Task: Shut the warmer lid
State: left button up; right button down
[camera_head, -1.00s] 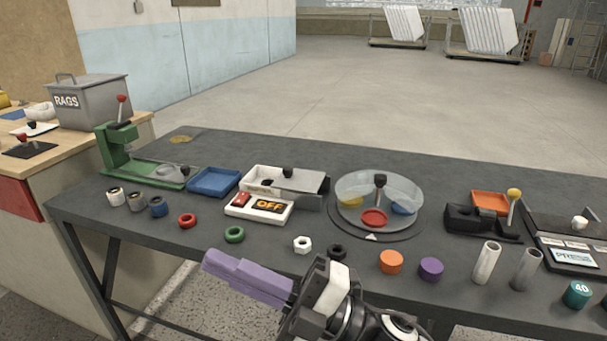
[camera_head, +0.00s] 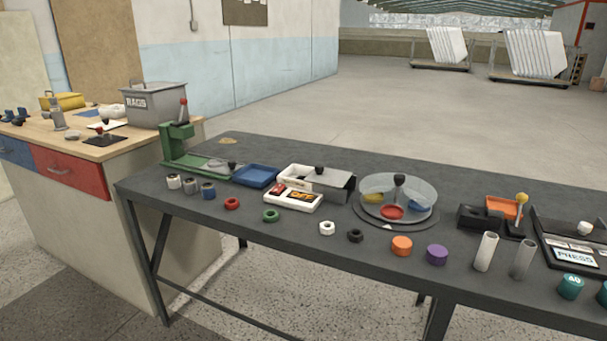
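The box that looks like the warmer (camera_head: 284,179) is white and stands at the back of the dark table, left of the middle. Its grey metal lid (camera_head: 334,184) with a black knob (camera_head: 319,170) sits to the right, covering the right part and overhanging the right end. The left part of the box is uncovered. A white panel marked OFF with a red switch (camera_head: 292,198) lies in front of the box. Neither of my grippers is in view.
A blue tray (camera_head: 256,176) is left of the box and a round clear-covered turntable (camera_head: 398,200) right of it. Several rings, nuts and cylinders line the table's front. A green press (camera_head: 177,148) stands at the back left. A wooden counter (camera_head: 72,145) is further left.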

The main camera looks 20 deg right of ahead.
aim_at(322, 176)
jog(key=u, duration=0.9)
jog(key=i, duration=1.05)
jog(key=z, duration=0.75)
